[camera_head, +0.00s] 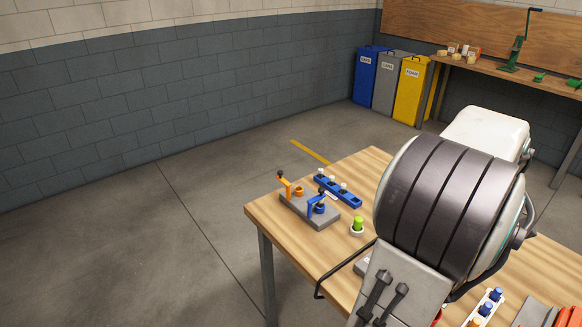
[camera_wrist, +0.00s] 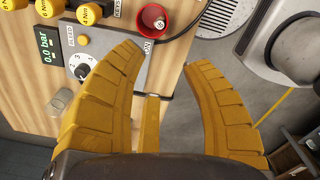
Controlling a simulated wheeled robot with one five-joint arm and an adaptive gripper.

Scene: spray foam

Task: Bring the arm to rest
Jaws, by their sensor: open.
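My gripper (camera_wrist: 164,57) shows in the wrist view with its two thick yellow fingers spread wide apart. Nothing is held between the fingertips. It is over the edge of the wooden workbench (camera_wrist: 110,12), beside a grey panel with a numbered dial (camera_wrist: 83,68). My arm (camera_head: 450,200) is large at the right of the head view, bent above the bench (camera_head: 290,245). It hides part of the bench, and my gripper cannot be seen there.
Floor (camera_head: 130,240) is clear at left.

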